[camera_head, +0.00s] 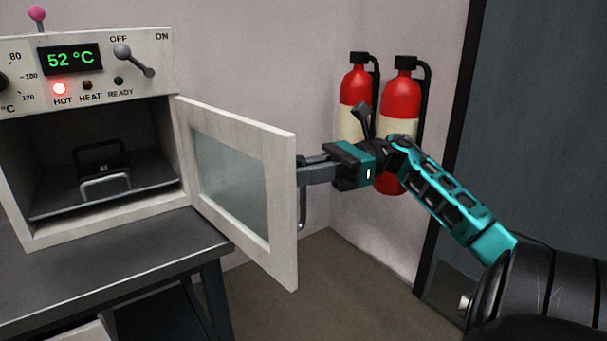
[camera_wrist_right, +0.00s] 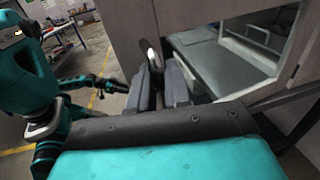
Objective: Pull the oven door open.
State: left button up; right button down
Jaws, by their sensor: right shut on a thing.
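The oven (camera_head: 100,70) stands on the table at left in the head view. Its pale door (camera_head: 282,215), with a glass window, stands swung well open on its right-hand side. The metal handle (camera_head: 302,208) is on the door's outer face, partly hidden by the door edge. My right gripper (camera_head: 304,172) is at this handle, its fingers shut on it. In the right wrist view the handle (camera_wrist_right: 153,56) shows between the fingers of my right gripper (camera_wrist_right: 160,85). My left gripper (camera_wrist_right: 112,86) appears small and dark at left there; its jaws are unclear.
Inside the oven a rack (camera_head: 150,186) bears a dark object with a metal handle (camera_head: 105,186). Two red fire extinguishers (camera_head: 403,100) hang on the wall behind my right arm. The dark table (camera_head: 120,250) lies below the door's hinge side. The floor beyond the door looks clear.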

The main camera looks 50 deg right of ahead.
jog(key=c, duration=1.3)
grip_release()
jog(key=shift+c, duration=0.2)
jog(key=v, duration=1.3)
